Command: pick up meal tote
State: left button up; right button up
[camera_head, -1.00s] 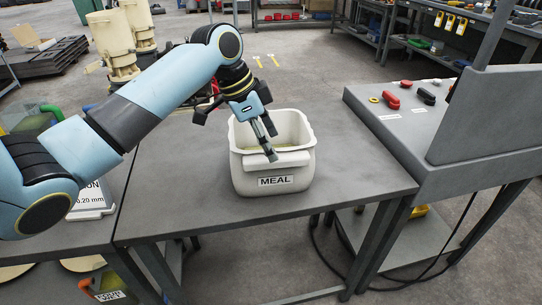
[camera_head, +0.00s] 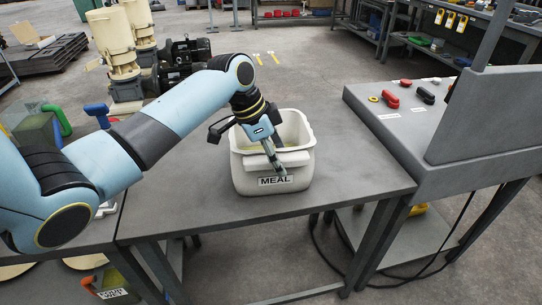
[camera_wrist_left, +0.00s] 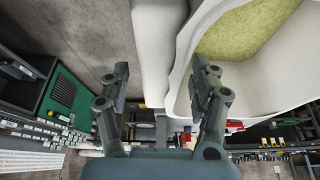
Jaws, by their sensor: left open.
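The meal tote (camera_head: 303,168) is a white open bin with a MEAL label on its near side. It stands upright on the grey table and holds yellow-green meal. My left gripper (camera_head: 279,168) is over the tote's near rim, pointing down, with its fingertips by the label. In the left wrist view the gripper (camera_wrist_left: 158,78) is open, and the tote's white rim and wall (camera_wrist_left: 160,50) show between and beyond the two fingers. I cannot tell whether either finger touches the tote. My right gripper is not in view.
The grey table (camera_head: 355,165) is bare around the tote. A console (camera_head: 400,120) with red and black handles stands to the right, with an upright panel. A beige and black machine (camera_head: 125,50) stands behind on the left. Blue and green handles (camera_head: 97,110) are at the left.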

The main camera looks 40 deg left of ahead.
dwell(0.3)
pick_arm(q)
grip_shut()
dwell(0.3)
